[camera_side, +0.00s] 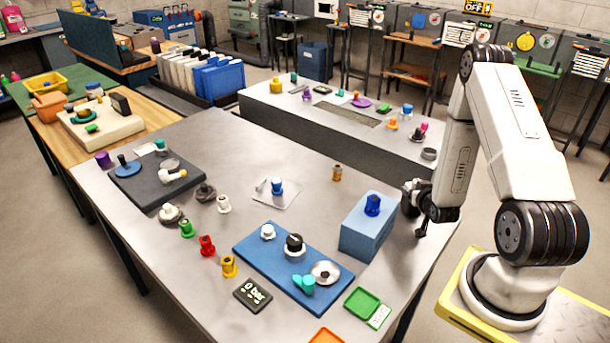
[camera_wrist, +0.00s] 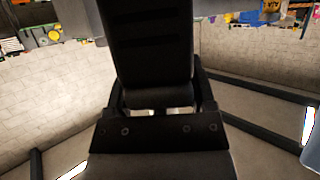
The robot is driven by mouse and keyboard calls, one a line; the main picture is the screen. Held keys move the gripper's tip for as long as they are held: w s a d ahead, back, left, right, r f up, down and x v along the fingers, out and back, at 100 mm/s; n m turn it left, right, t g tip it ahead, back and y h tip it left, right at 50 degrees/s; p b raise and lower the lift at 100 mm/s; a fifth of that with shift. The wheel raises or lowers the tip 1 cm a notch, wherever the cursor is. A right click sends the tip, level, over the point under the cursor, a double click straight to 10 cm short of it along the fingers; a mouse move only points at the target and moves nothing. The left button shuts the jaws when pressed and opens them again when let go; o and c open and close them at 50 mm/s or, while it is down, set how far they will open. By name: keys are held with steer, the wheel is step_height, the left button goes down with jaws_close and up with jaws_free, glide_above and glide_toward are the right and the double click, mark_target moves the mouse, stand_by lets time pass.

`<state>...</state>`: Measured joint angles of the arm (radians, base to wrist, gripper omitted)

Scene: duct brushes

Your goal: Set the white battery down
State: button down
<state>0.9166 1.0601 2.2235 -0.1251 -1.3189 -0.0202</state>
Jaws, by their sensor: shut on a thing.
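My gripper (camera_side: 421,226) is at the right edge of the grey table, just right of the light blue block (camera_side: 367,238). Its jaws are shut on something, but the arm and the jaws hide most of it. In the wrist view the dark gripper body (camera_wrist: 158,135) fills the lower middle, with a large black ribbed shape above it and small pale patches between. I cannot make out a white battery for certain in either view. A small white piece (camera_side: 224,204) stands on the table near the middle left.
A blue plate (camera_side: 250,244) with knobs and a steel disc lies at the front. A green tray (camera_side: 363,302) is to its right. Red (camera_side: 207,245), green (camera_side: 187,228) and yellow (camera_side: 229,266) pieces stand left of it. A dark panel (camera_side: 140,188) lies farther left. Table back is mostly clear.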

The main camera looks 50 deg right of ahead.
steer(key=shift+f, duration=0.1)
jaws_free()
steer(key=shift+s+a+r, duration=0.1)
steer(key=shift+r, duration=0.1)
steer(key=v, duration=0.7)
steer(key=shift+a, duration=0.1)
stand_by(0.7)
